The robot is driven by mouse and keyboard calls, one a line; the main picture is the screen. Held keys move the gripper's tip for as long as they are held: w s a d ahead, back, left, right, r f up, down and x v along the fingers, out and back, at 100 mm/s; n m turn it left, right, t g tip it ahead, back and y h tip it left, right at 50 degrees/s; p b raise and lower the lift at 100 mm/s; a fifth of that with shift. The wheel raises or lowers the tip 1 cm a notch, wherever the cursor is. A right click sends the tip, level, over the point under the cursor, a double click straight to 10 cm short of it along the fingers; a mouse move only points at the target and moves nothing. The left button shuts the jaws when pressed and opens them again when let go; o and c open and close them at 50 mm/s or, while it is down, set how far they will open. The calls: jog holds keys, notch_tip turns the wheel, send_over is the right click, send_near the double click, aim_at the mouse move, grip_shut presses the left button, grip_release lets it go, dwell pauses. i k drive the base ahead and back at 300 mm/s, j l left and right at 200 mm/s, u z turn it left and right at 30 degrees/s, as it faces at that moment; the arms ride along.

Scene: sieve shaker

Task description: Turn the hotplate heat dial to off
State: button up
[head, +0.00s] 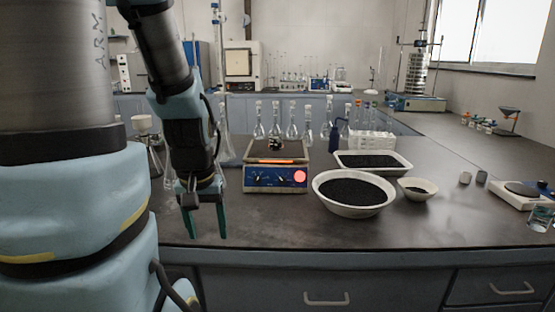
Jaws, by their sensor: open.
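The hotplate (276,187) stands on the dark bench near the middle of the head view. Its blue front panel carries dark knobs and a glowing red round light (300,176). An orange glowing strip (276,161) shows above the panel. The heat dial (283,180) is probably one of the small knobs; its setting is too small to read. A small dark object (276,144) sits on the hotplate's top. My gripper (205,232) hangs open and empty, fingers down, left of the hotplate and nearer to me, not touching it.
A white bowl (354,208) of black grains stands right of the hotplate, with a white tray (408,162) and a small bowl (431,194) beyond. Several glass flasks (292,130) line up behind it. The bench front before the hotplate (265,225) is clear.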

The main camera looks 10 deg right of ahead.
aim_at(257, 179)
jog(key=l, duration=0.3)
jog(key=i+l, duration=0.1)
jog(key=l, duration=0.2)
jog(key=l+u, duration=0.15)
jog(key=u, duration=1.4)
